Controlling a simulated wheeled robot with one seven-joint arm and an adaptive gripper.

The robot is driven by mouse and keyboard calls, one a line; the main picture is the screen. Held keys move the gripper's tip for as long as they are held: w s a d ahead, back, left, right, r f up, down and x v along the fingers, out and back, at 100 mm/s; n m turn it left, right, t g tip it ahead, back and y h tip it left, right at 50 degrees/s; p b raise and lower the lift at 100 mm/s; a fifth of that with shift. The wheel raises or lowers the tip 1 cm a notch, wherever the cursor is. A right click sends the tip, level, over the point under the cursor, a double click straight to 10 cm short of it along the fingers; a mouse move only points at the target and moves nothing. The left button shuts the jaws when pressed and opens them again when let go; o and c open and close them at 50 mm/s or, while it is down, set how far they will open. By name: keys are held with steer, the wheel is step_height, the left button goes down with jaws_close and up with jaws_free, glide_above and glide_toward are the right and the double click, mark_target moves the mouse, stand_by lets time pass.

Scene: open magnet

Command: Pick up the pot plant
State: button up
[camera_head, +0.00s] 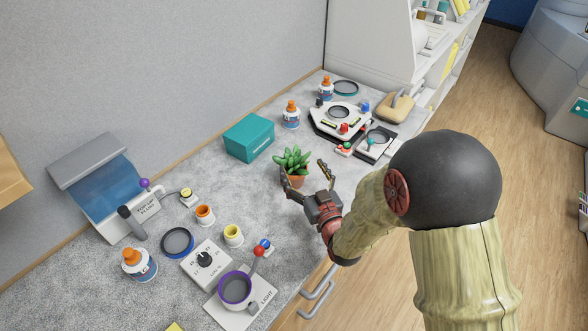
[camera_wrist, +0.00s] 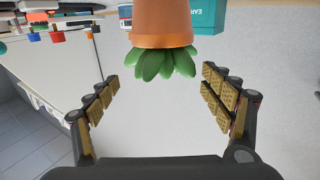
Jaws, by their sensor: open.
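The pot plant is a green succulent (camera_head: 292,159) in a terracotta pot (camera_head: 297,181), upright on the grey speckled counter. My gripper (camera_head: 306,174) is at the plant in the head view, its two fingers spread to either side of the pot. In the wrist view, the pot (camera_wrist: 162,22) appears upside down at the top centre, with its leaves (camera_wrist: 160,64) hanging below the rim. There my open gripper (camera_wrist: 165,95) shows tan-padded fingers at left and right, with nothing between the pads. The pot lies beyond the fingertips, roughly centred between them.
A teal box (camera_head: 249,138) stands behind and left of the plant. A white bottle with orange cap (camera_head: 291,115) and a white control panel (camera_head: 341,119) are farther back. Cups, a dial box (camera_head: 206,262) and a light unit (camera_head: 240,298) are nearer. Counter left of the plant is clear.

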mark_target(290, 149)
steer(key=x, duration=0.3)
steer(key=b+x, duration=0.1)
steer(key=x, duration=0.2)
steer(key=shift+s+a, duration=0.1)
steer(key=shift+a, duration=0.15)
steer(key=shift+r, duration=0.1)
steer(key=shift+c, duration=1.2)
steer(key=c, duration=1.8)
steer(key=shift+r, duration=0.1)
steer(key=shift+c, duration=0.2)
